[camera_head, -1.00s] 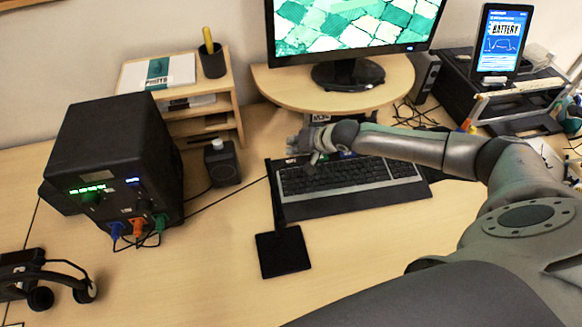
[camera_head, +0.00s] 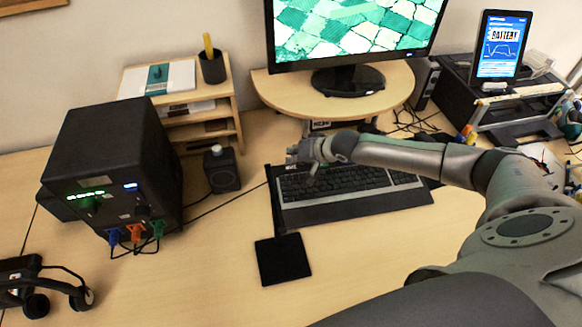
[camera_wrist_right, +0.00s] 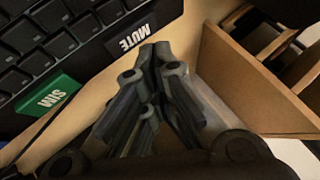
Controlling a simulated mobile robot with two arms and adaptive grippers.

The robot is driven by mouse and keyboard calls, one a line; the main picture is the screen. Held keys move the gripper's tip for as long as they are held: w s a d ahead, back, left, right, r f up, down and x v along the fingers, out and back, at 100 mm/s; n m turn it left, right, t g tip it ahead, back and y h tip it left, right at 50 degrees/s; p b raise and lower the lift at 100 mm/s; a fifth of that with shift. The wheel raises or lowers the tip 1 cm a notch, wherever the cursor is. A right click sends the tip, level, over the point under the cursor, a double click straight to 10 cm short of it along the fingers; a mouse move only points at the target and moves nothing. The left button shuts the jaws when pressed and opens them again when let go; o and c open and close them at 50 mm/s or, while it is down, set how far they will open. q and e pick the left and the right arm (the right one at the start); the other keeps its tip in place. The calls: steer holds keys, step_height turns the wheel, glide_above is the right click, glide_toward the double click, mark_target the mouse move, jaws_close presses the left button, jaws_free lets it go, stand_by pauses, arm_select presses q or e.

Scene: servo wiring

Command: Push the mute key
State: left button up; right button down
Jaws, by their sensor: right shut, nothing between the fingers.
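The black mute key, with white MUTE lettering, shows in the right wrist view (camera_wrist_right: 143,28) beside the keyboard's key rows. My right gripper (camera_wrist_right: 158,52) is shut and empty, its tips close to the lettered edge of the key. I cannot tell if they touch it. In the head view my right gripper (camera_head: 297,155) is over the far left corner of the black keyboard (camera_head: 345,208). The mute key cannot be made out there. A green key marked SIM (camera_wrist_right: 48,96) sits near it in the wrist view. My left gripper is not in view.
A monitor (camera_head: 350,38) on a raised wooden stand (camera_head: 285,88) is behind the keyboard. A black box with cables (camera_head: 112,165) and a small black device (camera_head: 221,172) stand left. A black pad (camera_head: 282,260) lies in front. The table's front middle is clear.

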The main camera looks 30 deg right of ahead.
steer(key=shift+f, duration=0.15)
stand_by(0.5)
steer(key=shift+f, duration=0.3)
steer(key=shift+f, duration=0.35)
stand_by(0.8)
steer(key=shift+r+p, duration=0.8)
steer(key=shift+p, duration=0.1)
step_height(320, 180, up, 5)
steer(key=p, duration=0.5)
stand_by(0.6)
